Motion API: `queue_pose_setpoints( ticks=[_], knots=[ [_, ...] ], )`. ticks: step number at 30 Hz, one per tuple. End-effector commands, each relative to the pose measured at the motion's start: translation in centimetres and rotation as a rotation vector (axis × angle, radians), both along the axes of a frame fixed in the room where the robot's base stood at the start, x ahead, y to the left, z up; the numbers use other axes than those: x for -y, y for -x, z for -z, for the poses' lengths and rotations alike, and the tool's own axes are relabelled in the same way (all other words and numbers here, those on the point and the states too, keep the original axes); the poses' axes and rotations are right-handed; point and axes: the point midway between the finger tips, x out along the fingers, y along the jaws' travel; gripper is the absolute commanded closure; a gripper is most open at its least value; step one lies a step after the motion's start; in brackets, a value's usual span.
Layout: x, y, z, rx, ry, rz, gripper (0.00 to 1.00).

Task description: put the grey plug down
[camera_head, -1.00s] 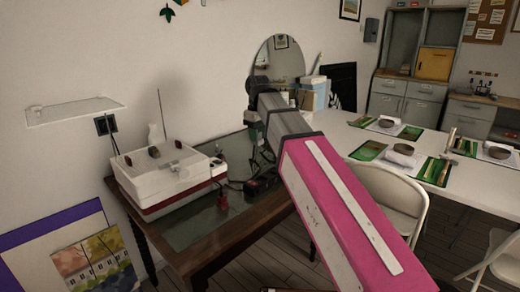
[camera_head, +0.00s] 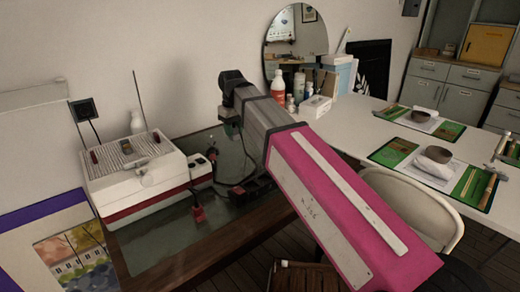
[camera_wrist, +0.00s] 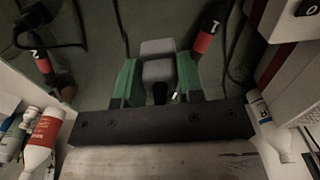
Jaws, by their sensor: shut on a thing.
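The grey plug (camera_wrist: 158,62) sits between the green fingers of my gripper (camera_wrist: 157,80) in the wrist view, and the gripper is shut on it. A dark green table top (camera_wrist: 145,20) lies beyond the plug; I cannot tell whether the plug touches it. In the head view my gripper (camera_head: 230,122) is over the back of the dark table (camera_head: 165,240), right of the white and red machine (camera_head: 140,172). The plug is not clear there.
Another red and black plug (camera_wrist: 42,62) and cables are at left. Bottles (camera_head: 277,90) and a mirror (camera_head: 295,45) stand at the back.

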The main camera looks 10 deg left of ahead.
Motion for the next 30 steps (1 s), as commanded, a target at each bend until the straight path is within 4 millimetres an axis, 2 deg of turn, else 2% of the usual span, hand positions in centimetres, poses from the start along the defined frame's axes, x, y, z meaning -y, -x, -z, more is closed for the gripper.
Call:
queue_pose_setpoints(
  ticks=[9,15,23,30],
  knots=[
    [4.2,-4.8,3.8,-0.003,0.002,0.002,1.0],
    [6.3,-7.2,5.7,-0.002,0.001,0.002,1.0],
    [7.0,-7.9,6.7,-0.001,0.001,-0.001,1.0],
    [7.0,-7.8,9.6,-0.001,0.002,-0.001,1.0]
  ],
)
